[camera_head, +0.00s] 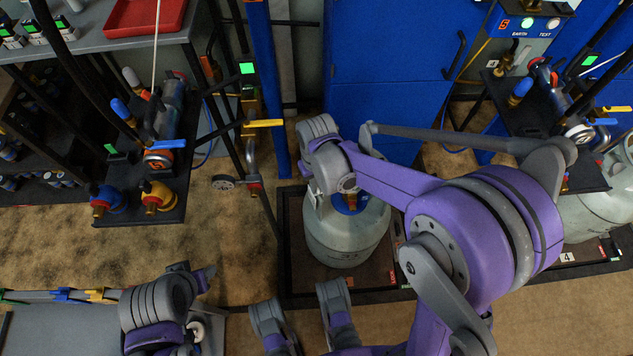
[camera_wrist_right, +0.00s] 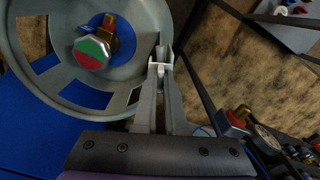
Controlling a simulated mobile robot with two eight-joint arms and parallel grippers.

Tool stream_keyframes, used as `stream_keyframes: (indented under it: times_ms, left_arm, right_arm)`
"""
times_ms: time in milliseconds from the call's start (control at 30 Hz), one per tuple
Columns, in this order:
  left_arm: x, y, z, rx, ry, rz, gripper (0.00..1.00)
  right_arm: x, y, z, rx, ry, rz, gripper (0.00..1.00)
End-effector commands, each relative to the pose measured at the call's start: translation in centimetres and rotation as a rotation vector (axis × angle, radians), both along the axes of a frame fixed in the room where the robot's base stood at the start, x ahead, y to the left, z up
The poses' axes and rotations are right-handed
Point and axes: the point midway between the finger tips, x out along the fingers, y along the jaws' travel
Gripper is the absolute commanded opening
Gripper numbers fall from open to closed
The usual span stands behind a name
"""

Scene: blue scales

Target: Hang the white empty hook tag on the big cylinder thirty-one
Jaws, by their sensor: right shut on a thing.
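The big grey cylinder (camera_head: 345,238) stands upright on a dark platform (camera_head: 298,290) in the middle of the head view. Its number is not readable. My right arm covers part of its top. The right wrist view shows its round collar (camera_wrist_right: 45,103) and a green and red valve knob (camera_wrist_right: 91,52). My right gripper (camera_wrist_right: 160,66) is shut on a small pale piece at the collar's edge, apparently the white hook tag (camera_wrist_right: 160,58). I cannot tell whether the tag touches the collar. My left arm's wrist is at lower left in the head view; its finger opening is unclear.
A second grey cylinder (camera_head: 594,217) stands at the right. A black shelf (camera_head: 138,215) with valves and a gauge is at the left. A blue cabinet (camera_head: 390,60) stands behind the cylinder. A red tray (camera_head: 145,18) lies on the grey bench. Brown floor shows between.

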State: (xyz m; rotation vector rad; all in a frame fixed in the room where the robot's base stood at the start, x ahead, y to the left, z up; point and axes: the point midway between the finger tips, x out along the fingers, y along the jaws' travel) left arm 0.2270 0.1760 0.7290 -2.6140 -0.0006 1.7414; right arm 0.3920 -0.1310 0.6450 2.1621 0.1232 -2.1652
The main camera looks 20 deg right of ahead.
Motion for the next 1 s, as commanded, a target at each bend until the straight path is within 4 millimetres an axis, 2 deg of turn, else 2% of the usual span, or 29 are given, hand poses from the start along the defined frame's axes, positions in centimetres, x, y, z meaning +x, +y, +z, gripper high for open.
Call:
stream_keyframes:
  times_ms: [300,333,400,500,533,1000]
  left_arm:
    - [0.0,0.0,-0.17,0.0,0.001,0.0,0.5]
    - [0.01,0.0,-0.17,0.0,0.001,0.0,0.5]
    - [0.0,0.0,-0.16,0.0,0.001,0.0,0.5]
    - [0.0,0.0,-0.16,0.0,0.001,0.0,0.5]
    - [0.0,0.0,-0.16,0.0,0.001,0.0,0.5]
    - [0.0,0.0,-0.16,0.0,0.001,0.0,0.5]
  right_arm:
    - [-0.03,0.06,-0.17,0.001,0.0,0.001,0.0]
    - [-0.03,0.06,-0.16,0.001,0.0,0.001,0.1]
    - [-0.02,0.07,-0.15,0.001,0.0,0.001,0.23]
    - [-0.02,0.05,-0.14,0.001,0.0,0.001,0.41]
    - [-0.02,0.05,-0.14,0.001,0.0,0.001,0.43]
    - [0.0,0.02,-0.13,0.0,0.0,0.0,0.43]
